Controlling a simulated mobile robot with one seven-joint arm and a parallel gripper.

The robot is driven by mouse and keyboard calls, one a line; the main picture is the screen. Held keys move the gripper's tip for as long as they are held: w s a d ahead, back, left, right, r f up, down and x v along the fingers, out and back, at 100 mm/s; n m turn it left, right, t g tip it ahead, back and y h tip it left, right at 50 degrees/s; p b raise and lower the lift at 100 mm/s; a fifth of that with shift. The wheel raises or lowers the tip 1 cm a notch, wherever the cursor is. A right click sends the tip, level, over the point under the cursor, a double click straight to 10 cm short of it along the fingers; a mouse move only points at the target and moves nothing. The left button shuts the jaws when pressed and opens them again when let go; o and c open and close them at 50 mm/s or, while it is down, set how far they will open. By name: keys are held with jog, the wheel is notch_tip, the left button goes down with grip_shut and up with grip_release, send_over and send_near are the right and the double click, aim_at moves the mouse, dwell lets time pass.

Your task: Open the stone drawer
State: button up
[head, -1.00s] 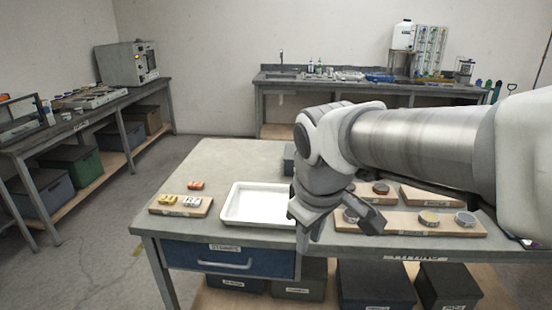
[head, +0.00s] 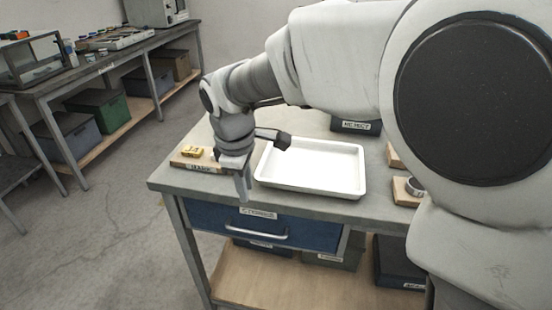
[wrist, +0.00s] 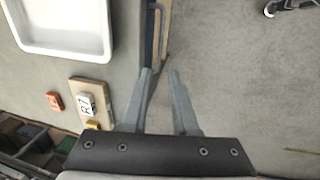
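The stone drawer (head: 315,235) is a blue drawer under the left part of the grey table, with a pale label and a long light bar handle (head: 256,234). Its front looks flush with the table frame, so it appears shut. My gripper (head: 243,192) points down at the table's front edge, above the drawer and its handle. In the wrist view its two fingers are apart with nothing between the tips (wrist: 161,72). The handle (wrist: 157,35) shows just beyond the fingertips, nearer the left finger. No contact with it is visible.
A white tray (head: 350,191) lies on the table right of my gripper. A wooden board (head: 186,163) with small blocks is behind and left of it. Dark bins stand on the shelf below. The floor in front of the drawer (head: 120,250) is clear.

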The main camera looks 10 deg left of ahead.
aim_at(254, 232)
jog(key=w+f+b, duration=0.1)
jog(key=f, duration=0.4)
jog(key=w+f+b, duration=0.1)
jog(key=f+b, duration=0.1)
jog(key=f, duration=0.4)
jog(key=w+f+b, duration=0.1)
jog(key=f+b, duration=0.1)
jog(key=f, duration=0.4)
jog(key=shift+w+f, duration=0.1)
jog(key=shift+c, duration=0.2)
grip_shut()
dwell(0.7)
